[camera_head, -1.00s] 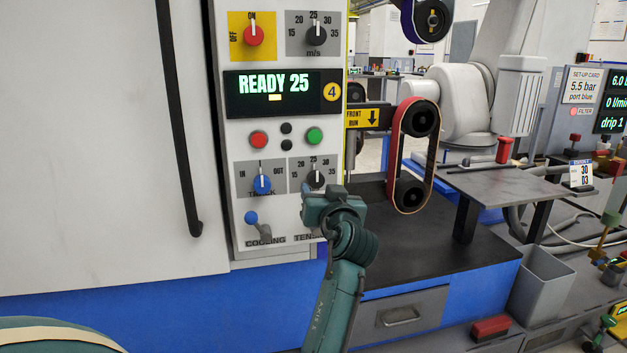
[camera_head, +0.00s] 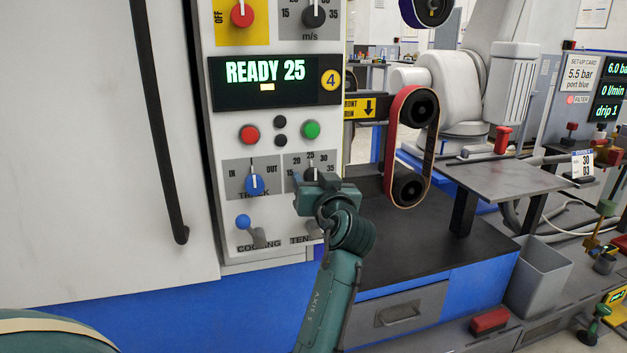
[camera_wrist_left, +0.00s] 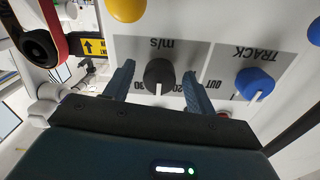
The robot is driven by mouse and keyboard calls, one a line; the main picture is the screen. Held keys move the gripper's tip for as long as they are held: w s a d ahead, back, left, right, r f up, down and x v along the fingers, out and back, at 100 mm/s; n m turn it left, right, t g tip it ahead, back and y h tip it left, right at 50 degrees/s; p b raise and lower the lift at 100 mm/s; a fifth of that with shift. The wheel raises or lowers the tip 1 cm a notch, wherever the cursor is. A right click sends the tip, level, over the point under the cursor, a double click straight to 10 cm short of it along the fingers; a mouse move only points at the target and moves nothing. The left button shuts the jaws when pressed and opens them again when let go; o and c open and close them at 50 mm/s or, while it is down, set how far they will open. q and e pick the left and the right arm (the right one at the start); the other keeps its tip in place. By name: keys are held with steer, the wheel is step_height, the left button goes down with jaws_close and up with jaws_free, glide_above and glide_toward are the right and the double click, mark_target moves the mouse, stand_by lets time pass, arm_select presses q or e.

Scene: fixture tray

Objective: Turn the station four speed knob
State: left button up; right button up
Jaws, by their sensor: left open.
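The station four panel (camera_head: 225,205) has a "4" badge and a display (camera_head: 265,72) reading READY 25. One black m/s knob (camera_head: 315,14) is at its top, partly cut off. A second black knob (camera_head: 311,174) sits lower, beside the blue TRACK knob (camera_head: 255,184); in the left wrist view this black knob (camera_wrist_left: 159,74) also has an m/s label. That view is upside down, and the knob's white mark points to the dial's top. My left gripper (camera_wrist_left: 158,90) is open, with one finger on each side of this knob, apart from it. My right gripper is not in view.
Red (camera_head: 249,134) and green (camera_head: 311,130) buttons sit above the lower dials. A blue-ball lever (camera_head: 243,221) is below left, and a yellow ball (camera_wrist_left: 126,9) is near the knob. A belt unit (camera_head: 410,145) stands to the right. A door handle (camera_head: 160,120) is at left.

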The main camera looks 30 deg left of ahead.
arm_select(q)
steer(key=shift+c, duration=0.4)
steer(key=c, duration=0.9)
steer(key=shift+r, duration=0.1)
